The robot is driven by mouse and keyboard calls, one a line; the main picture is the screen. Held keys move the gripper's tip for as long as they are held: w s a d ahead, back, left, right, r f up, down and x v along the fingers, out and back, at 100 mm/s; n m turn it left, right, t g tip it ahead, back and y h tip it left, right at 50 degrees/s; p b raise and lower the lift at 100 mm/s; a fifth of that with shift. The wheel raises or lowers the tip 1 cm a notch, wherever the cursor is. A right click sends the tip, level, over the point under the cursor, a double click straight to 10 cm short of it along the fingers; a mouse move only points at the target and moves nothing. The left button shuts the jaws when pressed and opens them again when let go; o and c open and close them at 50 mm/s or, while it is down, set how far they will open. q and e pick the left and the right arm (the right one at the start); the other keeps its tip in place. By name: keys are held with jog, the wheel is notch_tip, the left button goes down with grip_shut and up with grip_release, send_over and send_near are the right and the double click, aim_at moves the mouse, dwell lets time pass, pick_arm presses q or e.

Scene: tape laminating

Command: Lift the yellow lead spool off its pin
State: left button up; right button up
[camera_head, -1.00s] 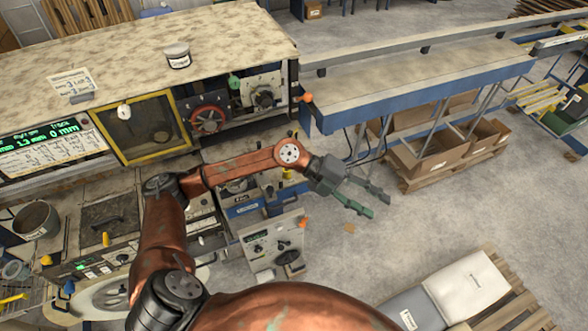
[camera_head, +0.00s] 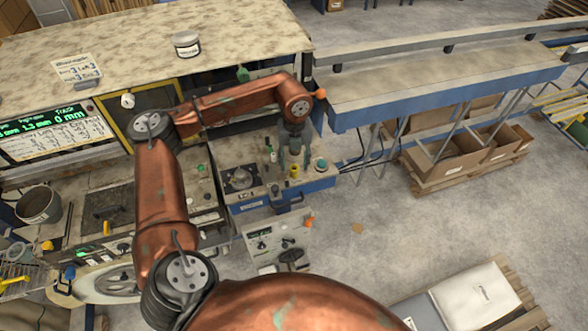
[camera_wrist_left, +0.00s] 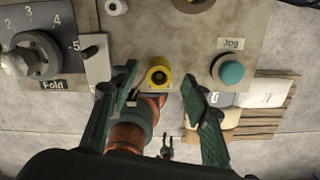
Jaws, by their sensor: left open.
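The yellow lead spool (camera_head: 294,171) stands on the machine's small control deck, with a dark hole in its top. In the left wrist view the spool (camera_wrist_left: 158,76) shows between the two fingertips, slightly above the picture's middle. My left gripper (camera_head: 293,152) points down over the deck above the spool. In the left wrist view its green fingers (camera_wrist_left: 160,85) are open, one on each side of the spool, with visible gaps. Whether the fingertips are at the spool's height I cannot tell. The pin is not clearly visible. My right gripper is not clearly seen.
A teal Jog button (camera_wrist_left: 231,72) is right of the spool. A grey Fold knob (camera_wrist_left: 38,56) and a light lever (camera_wrist_left: 96,60) are to its left. The cabinet with the worktop (camera_head: 230,35) stands behind. A conveyor (camera_head: 430,85) runs to the right.

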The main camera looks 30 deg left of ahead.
pick_arm(q)
jog(key=shift+f, duration=1.3)
pick_arm(e)
jog(key=shift+a+r, duration=0.15)
jog(key=shift+r, duration=0.25)
pick_arm(q)
jog(key=shift+c, duration=0.5)
pick_arm(e)
jog(key=shift+w, duration=0.1)
pick_arm(q)
jog(key=c, duration=0.9)
jog(key=shift+o, duration=0.2)
pick_arm(e)
jog(key=shift+w+a, duration=0.1)
jog(key=shift+a, duration=0.1)
pick_arm(q)
jog(key=shift+r, duration=0.1)
pick_arm(e)
jog(key=shift+d, duration=0.1)
